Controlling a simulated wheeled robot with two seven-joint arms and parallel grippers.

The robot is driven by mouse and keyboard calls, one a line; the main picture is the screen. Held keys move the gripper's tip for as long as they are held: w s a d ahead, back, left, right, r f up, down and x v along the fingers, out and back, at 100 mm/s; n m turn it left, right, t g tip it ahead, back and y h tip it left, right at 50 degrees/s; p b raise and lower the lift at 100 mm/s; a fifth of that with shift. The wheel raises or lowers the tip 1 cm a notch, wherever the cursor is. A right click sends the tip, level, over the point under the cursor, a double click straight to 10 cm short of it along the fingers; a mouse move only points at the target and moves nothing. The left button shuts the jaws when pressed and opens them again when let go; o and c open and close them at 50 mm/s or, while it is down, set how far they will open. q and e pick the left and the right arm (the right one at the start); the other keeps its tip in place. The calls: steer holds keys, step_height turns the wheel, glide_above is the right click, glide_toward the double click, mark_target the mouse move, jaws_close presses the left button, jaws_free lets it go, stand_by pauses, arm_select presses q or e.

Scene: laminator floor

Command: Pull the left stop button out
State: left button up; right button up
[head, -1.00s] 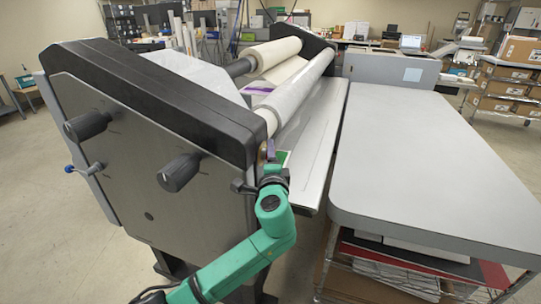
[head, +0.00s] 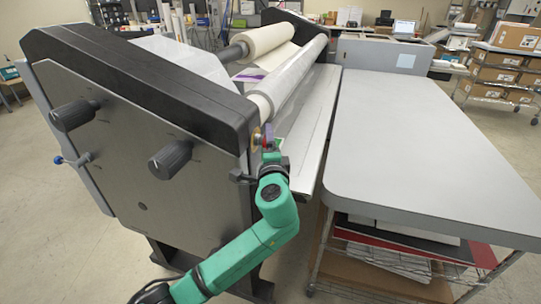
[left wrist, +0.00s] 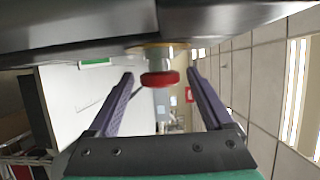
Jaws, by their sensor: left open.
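The red stop button (left wrist: 160,79) shows in the left wrist view on a pale stem with a yellow ring at its base, mounted on the dark machine side. My left gripper (left wrist: 160,73) is open, with one purple finger on each side of the button and a visible gap to both. In the head view my left gripper (head: 265,136) is at the front end of the laminator (head: 150,185), near the yellow ring (head: 256,138). The button itself is mostly hidden there by the gripper. My right gripper is not in view.
Two black knobs, one left (head: 74,115) and one right (head: 170,160), and a blue-tipped lever (head: 70,160) stick out of the laminator's side panel. A large grey table (head: 420,140) stands close on the right. Open floor lies in front of the panel.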

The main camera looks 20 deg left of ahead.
arm_select(q)
steer(key=b+v, duration=0.3)
steer(key=v, duration=1.1)
steer(key=shift+f, duration=0.1)
